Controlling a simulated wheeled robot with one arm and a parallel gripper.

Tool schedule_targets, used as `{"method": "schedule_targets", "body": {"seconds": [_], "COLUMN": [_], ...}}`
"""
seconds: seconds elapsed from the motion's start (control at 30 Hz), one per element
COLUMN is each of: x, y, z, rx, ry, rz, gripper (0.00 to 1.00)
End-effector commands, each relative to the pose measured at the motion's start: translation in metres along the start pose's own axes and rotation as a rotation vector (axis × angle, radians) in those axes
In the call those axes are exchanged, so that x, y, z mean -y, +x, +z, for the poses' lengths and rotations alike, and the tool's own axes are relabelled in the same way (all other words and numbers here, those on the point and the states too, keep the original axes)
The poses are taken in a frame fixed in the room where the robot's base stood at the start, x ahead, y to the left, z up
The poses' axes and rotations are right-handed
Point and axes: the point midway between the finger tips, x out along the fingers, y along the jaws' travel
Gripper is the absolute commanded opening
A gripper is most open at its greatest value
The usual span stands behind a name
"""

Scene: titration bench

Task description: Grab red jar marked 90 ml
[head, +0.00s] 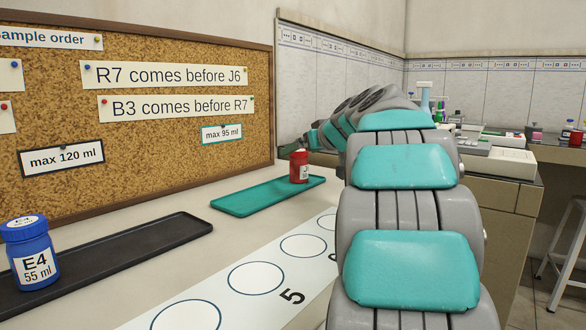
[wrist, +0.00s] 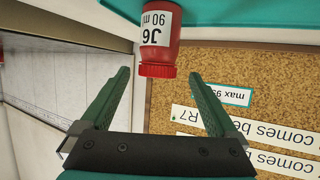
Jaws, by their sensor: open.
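The red jar (head: 299,167) stands upright on the right end of the teal tray (head: 262,197) in the head view. In the wrist view, which is upside down, the red jar (wrist: 155,40) has a white label reading J6 and 90 m, with its last letter cut off or hidden. My gripper (wrist: 160,85) is open. Its two green fingers lie to either side of the jar in the picture, with the red lid just ahead between the fingertips. The fingers do not appear to touch the jar. In the head view my arm hides most of the gripper.
A blue jar (head: 30,252) marked E4 55 ml stands on a black tray (head: 130,248) at the left. A white strip with circles (head: 255,278) runs along the counter. A corkboard (head: 150,165) with notes stands behind the trays. Bottles and equipment fill the counter behind my arm.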

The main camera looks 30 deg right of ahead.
Motion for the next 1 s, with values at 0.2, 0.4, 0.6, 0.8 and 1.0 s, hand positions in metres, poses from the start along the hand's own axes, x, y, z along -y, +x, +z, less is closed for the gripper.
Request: {"method": "schedule_targets", "body": {"seconds": [0.2,0.4,0.6,0.8,1.0], "x": [-0.004,-0.004,-0.004,-0.003,-0.003], "y": [0.024,0.051,0.059,0.059,0.059], "z": [0.003,0.004,0.004,0.004,0.004], "rx": [0.002,0.001,0.0,0.0,0.0], "ry": [0.0,0.0,0.001,0.001,0.0], "rz": [0.002,0.001,0.0,-0.001,-0.001], "gripper": [0.95,0.95,0.95,0.88,0.66]}}
